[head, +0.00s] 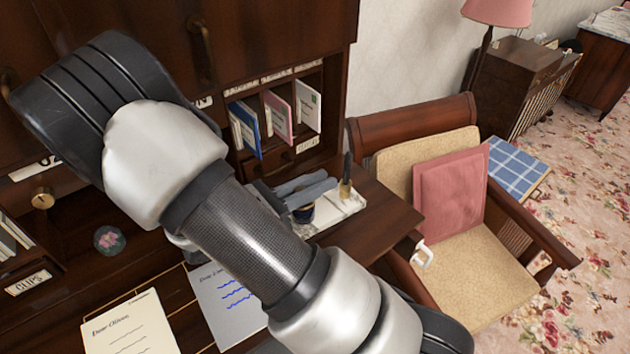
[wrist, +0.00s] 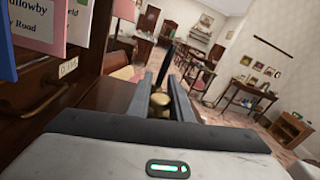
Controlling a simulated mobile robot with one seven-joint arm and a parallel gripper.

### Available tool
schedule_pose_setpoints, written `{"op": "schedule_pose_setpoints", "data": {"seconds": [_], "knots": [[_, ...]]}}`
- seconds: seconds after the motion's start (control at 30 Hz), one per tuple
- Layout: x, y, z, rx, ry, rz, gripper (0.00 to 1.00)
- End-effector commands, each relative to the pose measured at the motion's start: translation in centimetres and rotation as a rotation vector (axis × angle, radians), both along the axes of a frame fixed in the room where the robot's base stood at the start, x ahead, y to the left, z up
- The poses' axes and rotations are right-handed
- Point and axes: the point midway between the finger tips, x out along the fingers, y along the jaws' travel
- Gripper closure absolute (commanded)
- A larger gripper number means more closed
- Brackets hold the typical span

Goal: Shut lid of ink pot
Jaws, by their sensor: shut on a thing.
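The ink pot (head: 304,213), a small dark blue jar, stands on a pale marble stand (head: 345,206) near the right end of the desk. My gripper (head: 318,186) is low over it, and its grey fingers hide the top of the pot. In the wrist view, my gripper (wrist: 162,90) has its fingers on either side of a brass-coloured piece (wrist: 160,99), apparently part of the ink pot. It is shut on this piece. The lid's angle cannot be made out.
A dark pen in a brass holder (head: 346,188) stands upright just right of my fingers. Letter slots with a blue card (head: 246,128) rise behind. Written letters (head: 130,325) lie at the front. An armchair with a pink cushion (head: 450,195) stands right of the desk.

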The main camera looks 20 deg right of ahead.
Motion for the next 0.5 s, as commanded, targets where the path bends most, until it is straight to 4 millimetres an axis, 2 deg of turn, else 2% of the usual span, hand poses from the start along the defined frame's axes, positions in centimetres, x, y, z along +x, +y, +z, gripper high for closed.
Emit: {"op": "schedule_pose_setpoints", "data": {"seconds": [0.2,0.5], "knots": [[-0.39,-0.04,-0.44,0.028,-0.123,0.001,1.00],[-0.63,-0.10,-0.60,0.047,-0.204,0.001,1.00]]}}
